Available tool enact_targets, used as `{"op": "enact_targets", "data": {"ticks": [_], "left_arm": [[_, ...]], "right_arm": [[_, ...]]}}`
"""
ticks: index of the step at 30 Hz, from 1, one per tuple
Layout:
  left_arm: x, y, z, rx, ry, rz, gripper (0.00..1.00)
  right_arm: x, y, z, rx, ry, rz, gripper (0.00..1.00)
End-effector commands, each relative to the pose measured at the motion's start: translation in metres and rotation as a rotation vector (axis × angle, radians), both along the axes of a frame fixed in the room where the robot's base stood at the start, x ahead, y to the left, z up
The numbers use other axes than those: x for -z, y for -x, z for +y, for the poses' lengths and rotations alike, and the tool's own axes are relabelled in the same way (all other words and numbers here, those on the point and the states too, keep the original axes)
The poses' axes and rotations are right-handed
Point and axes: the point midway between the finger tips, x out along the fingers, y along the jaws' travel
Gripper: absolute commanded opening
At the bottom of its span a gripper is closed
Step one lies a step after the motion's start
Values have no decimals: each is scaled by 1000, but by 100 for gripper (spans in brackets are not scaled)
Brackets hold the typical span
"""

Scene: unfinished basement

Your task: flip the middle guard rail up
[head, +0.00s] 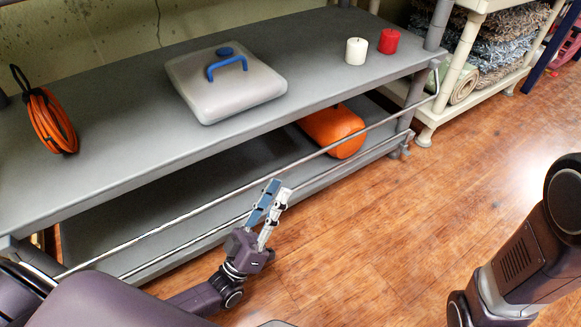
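The middle guard rail (200,210) is a thin metal bar along the front of the grey shelf unit. It hangs below the front edge of the middle shelf (120,118), and its right end bends up to the corner post. My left gripper (280,187) is in front of the unit, with its tips close to the bar. Its blue-faced finger and its pale finger stand slightly apart, with nothing clearly held between them. I cannot tell whether it touches the bar. My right arm shows at the right, but its gripper is out of view.
A second thin rail (375,148) runs lower. The middle shelf holds an orange cable reel (50,121), a lidded grey box (225,85), a white candle (356,51) and a red candle (389,41). An orange roll (334,128) lies below. The wooden floor (400,220) is clear in front.

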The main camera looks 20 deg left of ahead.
Motion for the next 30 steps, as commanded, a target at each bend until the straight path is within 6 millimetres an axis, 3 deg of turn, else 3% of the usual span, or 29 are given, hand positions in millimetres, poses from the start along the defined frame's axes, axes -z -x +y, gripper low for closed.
{"op": "enact_targets", "data": {"ticks": [12,25,30], "left_arm": [[-40,-42,-16,0,0,-3,25],[-50,-52,-19,-1,-2,2,25],[-50,-52,-19,-1,-1,2,8]], "right_arm": [[20,-1,0,0,0,2,41],[22,-1,0,0,0,2,41],[22,-1,0,0,0,2,41]]}}
